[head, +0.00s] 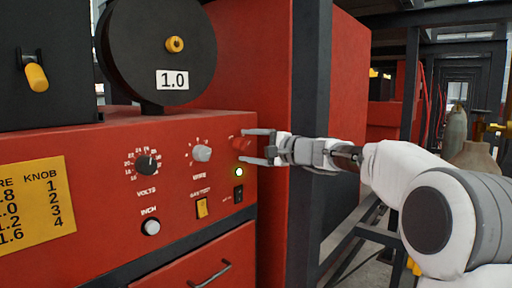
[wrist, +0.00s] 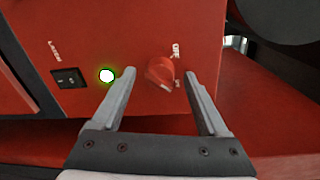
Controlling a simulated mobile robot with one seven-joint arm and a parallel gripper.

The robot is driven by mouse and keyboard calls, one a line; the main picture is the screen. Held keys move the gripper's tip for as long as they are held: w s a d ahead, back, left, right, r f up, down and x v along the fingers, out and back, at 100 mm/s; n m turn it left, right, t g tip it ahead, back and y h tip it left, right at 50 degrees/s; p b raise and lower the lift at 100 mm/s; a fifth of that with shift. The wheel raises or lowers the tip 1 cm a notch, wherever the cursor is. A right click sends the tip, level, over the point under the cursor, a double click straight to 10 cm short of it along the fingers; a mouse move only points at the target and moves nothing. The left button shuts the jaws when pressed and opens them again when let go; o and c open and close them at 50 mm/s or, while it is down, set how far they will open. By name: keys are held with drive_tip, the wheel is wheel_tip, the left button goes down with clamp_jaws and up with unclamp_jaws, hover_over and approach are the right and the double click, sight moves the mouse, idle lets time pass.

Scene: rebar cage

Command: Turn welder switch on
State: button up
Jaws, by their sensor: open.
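The welder switch is a red rotary knob (wrist: 160,73) on the red welder panel, with OFF and what looks like ON lettered beside it in the wrist view. In the head view the knob (head: 241,143) is at the panel's right end, partly hidden by my gripper. My gripper (head: 242,146) is open, its two fingers pointing at the panel. In the wrist view my gripper (wrist: 160,74) has one finger on each side of the knob, with gaps showing. Which label the knob points to is hard to tell. A small round light (head: 239,172) glows green near the knob.
A black rocker switch (head: 239,194) and a yellow switch (head: 202,208) sit below the knob. A grey wire dial (head: 202,153) and a black volts dial (head: 146,164) lie to the left. A dark upright post (head: 307,230) stands close to the right.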

drive_tip(key=b+v, duration=0.2)
drive_tip(key=v, duration=1.5)
drive_tip(key=shift+d+r+b, duration=0.15)
drive_tip(key=shift+r+b, duration=0.05)
drive_tip(key=shift+b, duration=0.15)
drive_tip(key=shift+s, duration=0.1)
